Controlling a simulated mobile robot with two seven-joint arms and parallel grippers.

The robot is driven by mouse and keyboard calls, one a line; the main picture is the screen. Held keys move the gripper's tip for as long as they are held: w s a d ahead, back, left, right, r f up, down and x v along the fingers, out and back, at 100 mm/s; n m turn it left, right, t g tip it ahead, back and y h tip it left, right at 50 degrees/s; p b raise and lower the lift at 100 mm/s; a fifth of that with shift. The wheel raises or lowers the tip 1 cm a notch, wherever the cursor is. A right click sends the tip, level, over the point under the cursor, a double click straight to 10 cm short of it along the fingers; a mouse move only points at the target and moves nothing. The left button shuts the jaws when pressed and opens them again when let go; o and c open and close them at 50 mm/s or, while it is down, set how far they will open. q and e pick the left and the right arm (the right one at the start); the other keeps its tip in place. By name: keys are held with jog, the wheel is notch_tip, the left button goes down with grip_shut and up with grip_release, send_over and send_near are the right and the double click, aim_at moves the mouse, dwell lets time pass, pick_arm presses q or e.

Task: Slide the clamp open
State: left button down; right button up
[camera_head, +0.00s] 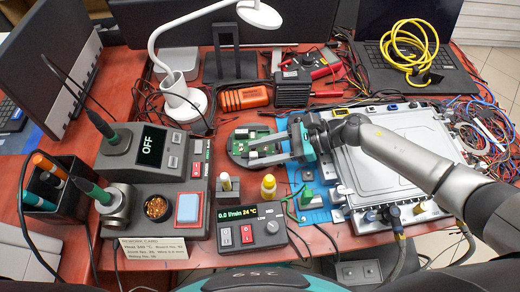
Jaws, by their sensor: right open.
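My right gripper (252,152) reaches in from the right, its two grey fingers apart and pointing left over the right part of a round grey holder (237,158). A small green circuit board (242,145) sits in the holder. The fingers hide part of the board and of the holder's right side. I see nothing held between them, and I cannot tell whether they touch the holder. I cannot clearly make out the clamp; it may be part of this holder. My left gripper is not in view.
A soldering station (152,147) stands at left. A flow meter box (248,229) and a yellow-capped bottle (268,187) stand in front of the holder. A blue mat (312,215) and a large grey plate (395,150) lie at right. A white lamp (180,100) stands behind.

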jog(key=shift+a, duration=0.1)
grip_shut()
dwell(0.3)
dwell(1.1)
